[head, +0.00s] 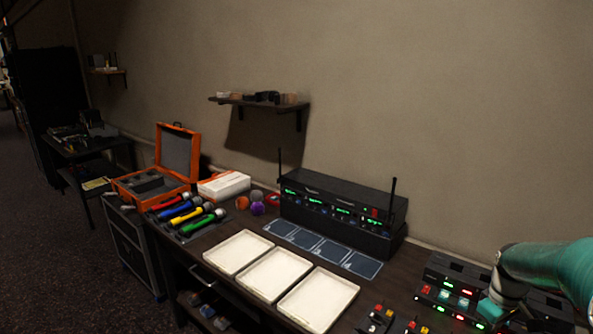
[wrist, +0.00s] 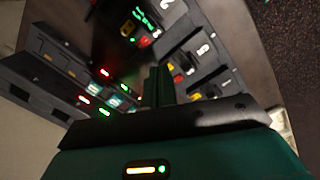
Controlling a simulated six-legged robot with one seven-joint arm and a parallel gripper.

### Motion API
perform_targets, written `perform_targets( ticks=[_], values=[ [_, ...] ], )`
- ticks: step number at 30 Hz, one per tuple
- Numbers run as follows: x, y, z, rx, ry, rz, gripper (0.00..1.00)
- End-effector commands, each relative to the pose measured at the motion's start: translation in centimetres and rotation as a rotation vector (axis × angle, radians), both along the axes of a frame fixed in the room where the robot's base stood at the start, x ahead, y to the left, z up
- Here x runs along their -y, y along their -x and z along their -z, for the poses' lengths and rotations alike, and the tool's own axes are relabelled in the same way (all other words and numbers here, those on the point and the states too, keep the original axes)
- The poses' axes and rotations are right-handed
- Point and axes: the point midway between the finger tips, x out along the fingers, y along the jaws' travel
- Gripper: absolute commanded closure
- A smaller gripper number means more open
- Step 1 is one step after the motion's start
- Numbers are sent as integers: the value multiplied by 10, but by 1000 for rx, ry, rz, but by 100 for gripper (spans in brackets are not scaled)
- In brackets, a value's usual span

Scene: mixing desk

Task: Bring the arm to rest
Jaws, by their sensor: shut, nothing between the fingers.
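My teal arm (head: 550,268) reaches in from the right edge in the head view, over the right end of the desk. My gripper (wrist: 158,84) shows in the wrist view with its two dark green fingers together, shut and empty. In the head view its end is low at the right, beside a black unit (head: 452,290) with red and green lights. In the wrist view the fingers are over the desk, between that lit unit (wrist: 92,92) and several small packs (wrist: 190,62). I cannot tell their height above the desk.
The desk holds white trays (head: 238,252), blue cards (head: 322,246), a black receiver rack (head: 340,210) with antennas, coloured microphones (head: 187,214), an open orange case (head: 158,168) and a white box (head: 224,185). A wall shelf (head: 260,102) hangs above. Small packs (head: 380,318) stand at the front right.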

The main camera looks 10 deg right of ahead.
Motion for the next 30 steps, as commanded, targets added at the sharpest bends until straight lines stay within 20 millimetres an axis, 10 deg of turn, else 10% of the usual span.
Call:
perform_targets(
  ticks=[14, 30],
  values=[
    [-203, -17, -109, 137, 187, 56, 100],
    [-368, 75, -156, 474, -15, 165, 100]
  ],
)
